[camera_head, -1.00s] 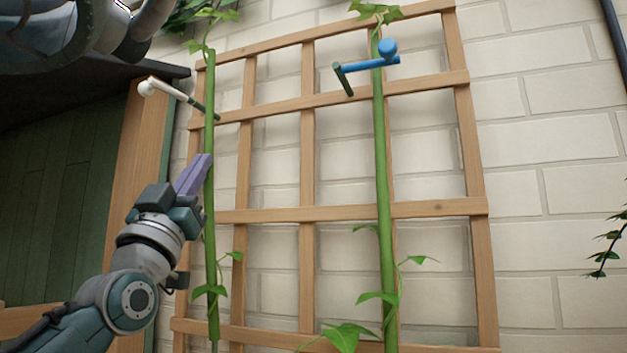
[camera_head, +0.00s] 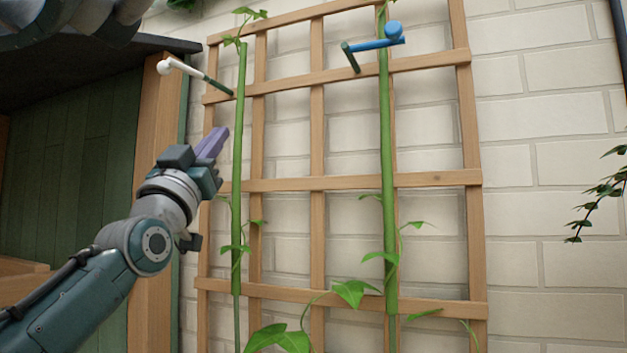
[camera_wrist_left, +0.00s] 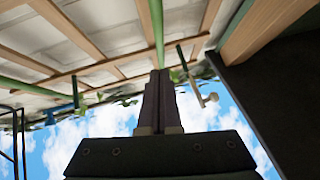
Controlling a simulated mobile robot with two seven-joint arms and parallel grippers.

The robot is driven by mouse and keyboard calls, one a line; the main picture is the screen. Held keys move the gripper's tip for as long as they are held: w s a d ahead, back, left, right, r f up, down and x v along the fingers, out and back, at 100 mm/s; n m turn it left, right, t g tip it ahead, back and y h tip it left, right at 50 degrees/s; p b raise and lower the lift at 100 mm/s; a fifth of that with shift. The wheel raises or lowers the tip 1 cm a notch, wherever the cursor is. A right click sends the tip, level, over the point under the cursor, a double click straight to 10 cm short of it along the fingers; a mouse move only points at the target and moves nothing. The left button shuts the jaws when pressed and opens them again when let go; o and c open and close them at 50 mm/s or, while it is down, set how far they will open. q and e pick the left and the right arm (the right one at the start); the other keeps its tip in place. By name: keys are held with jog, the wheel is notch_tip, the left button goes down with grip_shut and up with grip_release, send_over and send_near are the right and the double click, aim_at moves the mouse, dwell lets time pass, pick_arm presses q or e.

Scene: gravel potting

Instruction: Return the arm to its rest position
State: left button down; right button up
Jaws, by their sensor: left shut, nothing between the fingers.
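My left gripper (camera_head: 212,145) is raised in front of the left side of the wooden trellis (camera_head: 317,130). Its purple fingers are shut and empty, pointing up and right. In the head view they are just left of the left green stem (camera_head: 238,180), with a small gap in the picture. In the left wrist view the closed fingers (camera_wrist_left: 158,85) point toward the trellis and the stem (camera_wrist_left: 157,30). My right gripper is not in view.
A white-ended peg (camera_head: 180,68) sticks out near the left stem's top. A blue-and-green peg (camera_head: 375,45) is at the right stem (camera_head: 386,200). A wooden post (camera_head: 150,240) and dark green panelling (camera_head: 70,160) stand left. A pale brick wall (camera_head: 540,110) is behind.

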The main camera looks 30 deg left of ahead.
pick_arm(q)
jog(key=b+v, duration=0.5)
jog(key=v, duration=0.4)
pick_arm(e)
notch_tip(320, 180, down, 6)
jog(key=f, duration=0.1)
pick_arm(q)
jog(key=s+d+f+m+g+h+p, duration=0.1)
jog(key=d+f+m+g+h+p, duration=0.25)
jog(key=d+f+g, duration=0.45)
jog(key=s+d+f+m+g+h+p, duration=0.1)
jog(key=d+f+m+g+h+p, duration=0.25)
jog(key=f, duration=0.95)
jog(key=s+d+f+g+p, duration=0.1)
jog(key=s+d+f+g, duration=0.1)
jog(key=s, duration=0.5)
jog(key=s+d+f+n+g+p, duration=0.1)
jog(key=s+f+g+p, duration=0.1)
jog(key=s+f+g, duration=0.3)
jog(key=s+d+f+g+h+p, duration=0.1)
jog(key=s+d+f+g, duration=0.1)
jog(key=s, duration=0.7)
jog(key=shift+s+d+f+n+g, duration=0.3)
jog(key=shift+s+f+g, duration=0.1)
jog(key=shift+f+g, duration=0.4)
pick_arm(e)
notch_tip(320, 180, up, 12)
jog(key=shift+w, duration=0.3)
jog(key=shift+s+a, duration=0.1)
